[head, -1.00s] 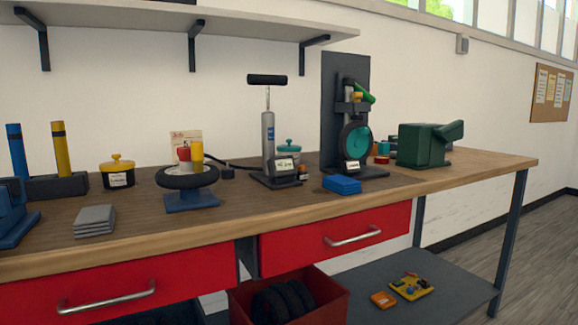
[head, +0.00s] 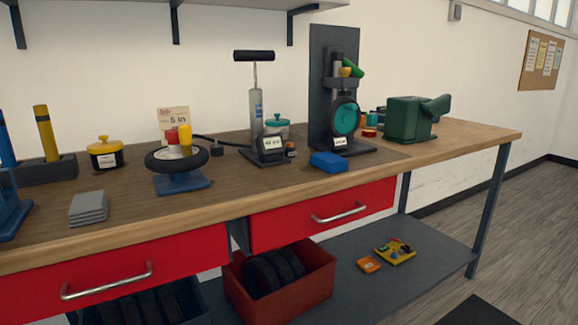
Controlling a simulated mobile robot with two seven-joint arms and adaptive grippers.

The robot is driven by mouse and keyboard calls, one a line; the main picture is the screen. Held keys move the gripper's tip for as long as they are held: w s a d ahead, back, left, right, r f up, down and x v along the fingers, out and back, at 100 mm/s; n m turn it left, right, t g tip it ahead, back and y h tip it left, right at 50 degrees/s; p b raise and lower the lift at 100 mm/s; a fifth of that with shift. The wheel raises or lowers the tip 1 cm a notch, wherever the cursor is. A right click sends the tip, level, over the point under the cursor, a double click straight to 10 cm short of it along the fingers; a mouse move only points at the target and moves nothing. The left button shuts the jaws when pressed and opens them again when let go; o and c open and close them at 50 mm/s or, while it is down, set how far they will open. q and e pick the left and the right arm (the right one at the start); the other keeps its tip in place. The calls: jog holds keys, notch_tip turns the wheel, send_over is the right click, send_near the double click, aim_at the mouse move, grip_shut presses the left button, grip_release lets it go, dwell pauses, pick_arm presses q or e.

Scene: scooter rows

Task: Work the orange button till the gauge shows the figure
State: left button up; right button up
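A grey floor pump (head: 256,110) with a black T-handle stands on the workbench. A black hose runs left from the pump toward a small wheel (head: 158,160) on a blue stand. A card (head: 173,118) with a printed figure, not clearly legible, stands behind the wheel. Neither gripper is in view.
The wooden bench (head: 120,215) also holds a blue block (head: 328,161), a dark press (head: 333,60) with a teal disc, a green vise-like machine (head: 405,118), a yellow-lidded pot (head: 104,158) and grey plates (head: 88,208). Red drawers (head: 325,205) and a red bin (head: 315,290) are below.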

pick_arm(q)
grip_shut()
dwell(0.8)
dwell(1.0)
